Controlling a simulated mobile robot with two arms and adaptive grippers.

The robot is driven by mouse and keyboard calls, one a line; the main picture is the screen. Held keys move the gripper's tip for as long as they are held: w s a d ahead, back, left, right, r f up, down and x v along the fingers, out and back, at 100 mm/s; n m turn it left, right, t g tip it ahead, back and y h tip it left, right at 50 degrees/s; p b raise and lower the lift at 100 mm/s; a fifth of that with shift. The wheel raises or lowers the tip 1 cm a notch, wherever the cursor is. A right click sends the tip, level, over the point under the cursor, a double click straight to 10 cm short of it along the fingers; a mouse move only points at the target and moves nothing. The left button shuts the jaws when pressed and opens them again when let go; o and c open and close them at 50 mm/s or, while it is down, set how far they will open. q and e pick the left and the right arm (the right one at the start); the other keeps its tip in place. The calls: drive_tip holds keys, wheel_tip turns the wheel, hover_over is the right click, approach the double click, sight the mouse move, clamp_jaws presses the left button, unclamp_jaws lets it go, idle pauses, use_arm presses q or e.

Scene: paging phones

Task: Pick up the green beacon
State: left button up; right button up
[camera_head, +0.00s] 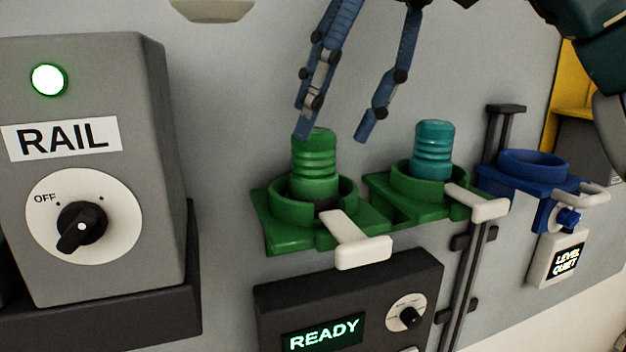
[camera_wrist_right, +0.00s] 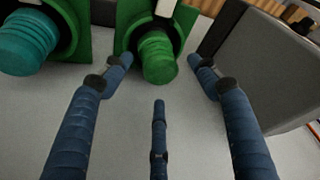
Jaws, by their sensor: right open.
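The green beacon (camera_head: 314,165) is a ribbed cylinder standing upright in a green holder (camera_head: 283,238) with a white lever (camera_head: 346,240) at its front. My right gripper (camera_head: 333,137), with blue fingers, is open above the green beacon, its left finger overlapping the beacon's top in the head view. In the right wrist view the green beacon (camera_wrist_right: 158,58) is between the spread fingertips, toward the top of the picture. No grip on it shows. My left gripper is not in view.
A teal beacon (camera_head: 433,150) stands in a neighbouring green holder close on the right. An empty blue holder (camera_head: 533,165) is farther right, with a tag reading LEVEL QUIET (camera_head: 560,258). A grey RAIL box (camera_head: 100,180) stands left. A READY panel (camera_head: 345,310) is below.

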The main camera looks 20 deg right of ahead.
sight(320, 130)
drive_tip(key=x, duration=0.4)
drive_tip(key=shift+w+a+f, duration=0.1)
drive_tip(key=shift+w+f, duration=0.05)
drive_tip(key=shift+w, duration=0.15)
drive_tip(key=shift+s, duration=0.2)
drive_tip(key=shift+c, duration=1)
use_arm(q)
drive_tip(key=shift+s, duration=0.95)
use_arm(e)
clamp_jaws()
